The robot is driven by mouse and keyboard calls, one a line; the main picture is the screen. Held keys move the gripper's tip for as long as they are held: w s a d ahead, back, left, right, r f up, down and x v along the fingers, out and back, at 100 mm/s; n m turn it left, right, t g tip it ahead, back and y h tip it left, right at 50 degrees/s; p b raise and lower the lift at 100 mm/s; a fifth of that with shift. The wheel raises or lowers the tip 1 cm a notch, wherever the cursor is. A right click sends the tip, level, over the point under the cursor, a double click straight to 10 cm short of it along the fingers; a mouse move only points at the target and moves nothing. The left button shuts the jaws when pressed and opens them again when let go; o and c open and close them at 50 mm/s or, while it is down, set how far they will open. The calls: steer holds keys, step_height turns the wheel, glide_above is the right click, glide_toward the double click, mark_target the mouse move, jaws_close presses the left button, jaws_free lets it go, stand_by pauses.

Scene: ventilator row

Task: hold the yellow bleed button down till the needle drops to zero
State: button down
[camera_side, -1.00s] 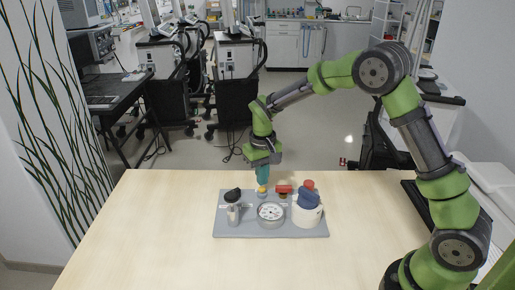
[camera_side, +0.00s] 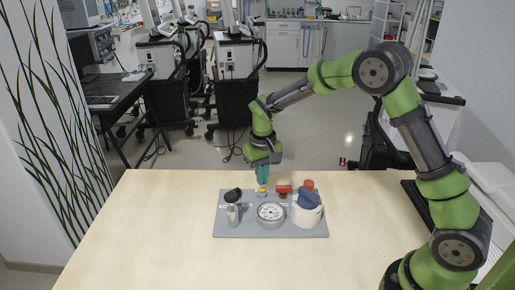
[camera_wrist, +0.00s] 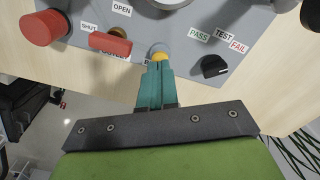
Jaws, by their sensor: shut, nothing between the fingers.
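The yellow bleed button (camera_side: 262,194) is on the grey panel (camera_side: 245,231), behind the round white gauge (camera_side: 271,212). In the wrist view the yellow button (camera_wrist: 159,56) shows just past my fingertips. My gripper (camera_side: 262,182) points down over the button, its teal fingers shut and empty. In the wrist view the fingertips (camera_wrist: 157,67) overlap the button's near edge. I cannot tell whether they touch it or how far it is pressed. The gauge's needle is too small to read in the side view, and the wrist view shows only the gauge's edge.
A red handle (camera_wrist: 110,43) by OPEN and SHUT labels and a red round knob (camera_wrist: 45,27) stand on one side of the button. A black knob (camera_wrist: 214,66) by PASS, TEST and FAIL labels stands on the other. The front tabletop (camera_side: 165,250) is clear.

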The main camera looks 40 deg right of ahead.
mark_target(262, 188)
steer(key=shift+f, duration=1.05)
stand_by(1.3)
steer(key=shift+r, duration=3.05)
steer(key=s+a+r+t, duration=0.1)
steer(key=s+r+t, duration=0.1)
steer(key=s+r, duration=0.2)
steer(key=s+a+r+t+y, duration=0.1)
steer(key=s+r, duration=0.4)
steer(key=s, duration=0.6)
steer(key=s+a+r+m+t+y, duration=0.1)
steer(key=s+r+t, duration=0.3)
steer(key=s, duration=0.4)
steer(key=shift+r, duration=0.65)
